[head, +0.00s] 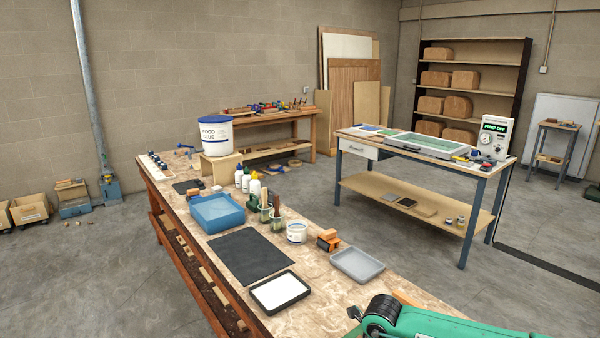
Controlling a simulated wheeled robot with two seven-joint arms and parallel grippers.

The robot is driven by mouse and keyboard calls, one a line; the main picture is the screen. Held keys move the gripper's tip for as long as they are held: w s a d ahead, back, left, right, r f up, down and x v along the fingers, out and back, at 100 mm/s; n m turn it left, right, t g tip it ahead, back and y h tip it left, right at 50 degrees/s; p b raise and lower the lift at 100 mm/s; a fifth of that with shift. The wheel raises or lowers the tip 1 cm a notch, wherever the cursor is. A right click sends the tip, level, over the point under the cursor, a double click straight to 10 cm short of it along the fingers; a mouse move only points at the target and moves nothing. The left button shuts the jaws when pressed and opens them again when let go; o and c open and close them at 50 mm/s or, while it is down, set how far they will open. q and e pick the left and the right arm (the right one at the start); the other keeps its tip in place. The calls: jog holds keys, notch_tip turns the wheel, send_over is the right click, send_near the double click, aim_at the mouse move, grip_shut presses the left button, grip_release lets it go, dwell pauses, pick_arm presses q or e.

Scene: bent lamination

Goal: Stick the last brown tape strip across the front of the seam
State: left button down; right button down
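I cannot make out a brown tape strip or a seam in the head view. A small orange and dark object (328,240), perhaps a tape dispenser, stands on the long workbench (310,262) between a white tub and a grey tray. On the far table, a shallow framed tray or press bed (432,146) with a greenish surface stands beside a white control box (494,138) that reads "PUMP OFF". Neither of my grippers is in view.
The long bench holds a blue tray (217,212), a black mat (249,256), a black-rimmed white tray (280,292), bottles, a grey tray (357,264) and a glue bucket (215,135). Floor between benches is clear.

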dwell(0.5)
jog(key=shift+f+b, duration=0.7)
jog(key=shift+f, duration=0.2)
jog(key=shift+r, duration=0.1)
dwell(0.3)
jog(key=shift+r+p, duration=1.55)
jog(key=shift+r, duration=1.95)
